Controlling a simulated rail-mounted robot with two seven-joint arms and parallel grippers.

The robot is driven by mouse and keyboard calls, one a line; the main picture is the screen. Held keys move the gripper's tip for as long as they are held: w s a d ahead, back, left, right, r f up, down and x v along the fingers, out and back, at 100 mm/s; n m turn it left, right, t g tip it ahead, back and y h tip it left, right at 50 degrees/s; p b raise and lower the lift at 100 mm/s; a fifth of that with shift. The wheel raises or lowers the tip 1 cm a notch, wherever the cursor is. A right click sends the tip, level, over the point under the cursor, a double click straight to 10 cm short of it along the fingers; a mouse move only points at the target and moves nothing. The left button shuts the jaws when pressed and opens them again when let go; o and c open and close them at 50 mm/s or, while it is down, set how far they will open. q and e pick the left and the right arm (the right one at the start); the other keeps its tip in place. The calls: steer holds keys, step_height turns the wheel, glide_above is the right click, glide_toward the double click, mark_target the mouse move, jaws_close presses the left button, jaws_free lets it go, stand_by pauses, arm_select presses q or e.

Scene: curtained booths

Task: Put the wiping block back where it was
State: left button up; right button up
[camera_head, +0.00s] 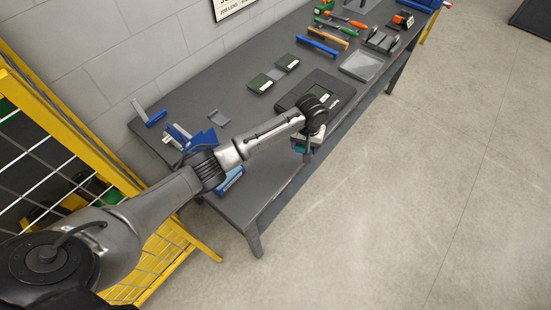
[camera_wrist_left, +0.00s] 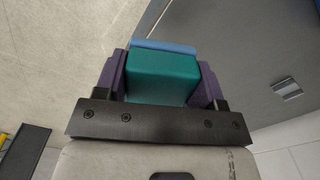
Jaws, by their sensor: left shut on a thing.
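The wiping block is a teal block (camera_wrist_left: 162,78) with a light-blue layer (camera_wrist_left: 165,47) along its far side, in the left wrist view. My left gripper (camera_wrist_left: 160,68) is shut on it, one purple finger on each side. In the head view only a small teal part of the block (camera_head: 300,149) shows below the left gripper (camera_head: 308,146), at the front edge of the grey bench (camera_head: 262,186). I cannot tell whether the block touches the bench. My right gripper is not in view.
A dark device with a small screen (camera_head: 320,92) lies just behind the gripper. Two dark green boxes (camera_head: 261,83), brushes and tools (camera_head: 317,46) lie farther back. Blue items (camera_head: 178,133) stand at the left end, partly behind my arm. A yellow fence (camera_head: 75,135) borders the left.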

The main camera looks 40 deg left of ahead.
arm_select(q)
glide_above(277, 162)
step_height(277, 162, down, 5)
steer(key=shift+f+p, duration=0.2)
steer(key=shift+p, duration=0.15)
steer(key=shift+f, duration=2)
steer(key=o, duration=0.4)
steer(key=shift+f, duration=0.15)
steer(key=o, duration=0.5)
step_height(277, 162, up, 12)
steer(key=shift+r+p, duration=0.2)
steer(key=shift+p, duration=0.2)
